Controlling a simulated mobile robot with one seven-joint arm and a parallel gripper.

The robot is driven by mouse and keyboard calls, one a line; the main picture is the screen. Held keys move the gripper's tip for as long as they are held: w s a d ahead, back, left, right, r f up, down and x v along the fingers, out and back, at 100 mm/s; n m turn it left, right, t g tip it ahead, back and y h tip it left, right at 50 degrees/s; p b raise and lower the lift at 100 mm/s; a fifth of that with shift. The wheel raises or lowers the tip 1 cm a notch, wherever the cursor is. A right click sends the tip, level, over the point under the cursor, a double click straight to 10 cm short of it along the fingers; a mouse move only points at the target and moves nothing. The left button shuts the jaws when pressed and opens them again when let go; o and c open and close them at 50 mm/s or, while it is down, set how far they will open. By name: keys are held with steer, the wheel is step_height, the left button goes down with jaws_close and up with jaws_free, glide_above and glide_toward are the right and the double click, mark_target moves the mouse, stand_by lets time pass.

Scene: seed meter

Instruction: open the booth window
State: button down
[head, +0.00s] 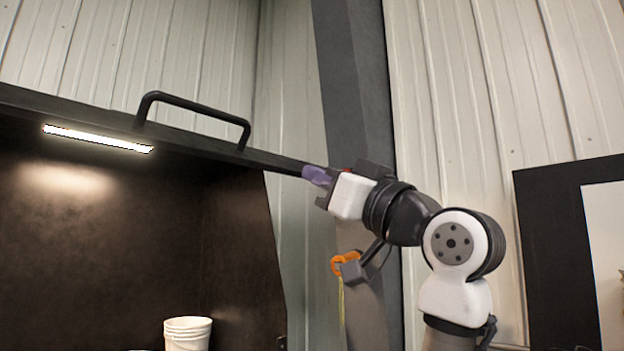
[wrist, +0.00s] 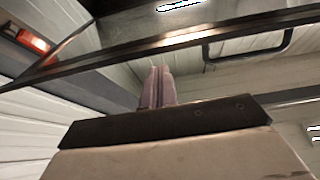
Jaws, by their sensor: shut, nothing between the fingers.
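The booth window's dark edge bar (head: 208,135) slants down across the head view to the right, above the open-looking front of the dark booth (head: 110,225). A black handle (head: 195,103) stands up from it. In the wrist view the window frame (wrist: 110,52) crosses the upper part as a dark bar, with the handle (wrist: 248,52) at upper right. My gripper (head: 312,174) is at the bar's right end, right of the handle; I cannot tell whether they touch. Its purple fingers are together and empty, also in the wrist view (wrist: 157,85).
A lit lamp strip (head: 98,138) is under the bar. A white bucket (head: 187,333) stands low in the booth. A grey post (head: 355,90) rises behind my arm, with an orange hook-like item (head: 345,262) below my gripper. A black-framed panel (head: 550,250) stands at right.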

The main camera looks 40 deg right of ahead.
steer(key=b+v, duration=0.1)
steer(key=v, duration=0.5)
steer(key=shift+f+b, duration=0.4)
steer(key=shift+f, duration=0.05)
steer(key=shift+s, duration=0.15)
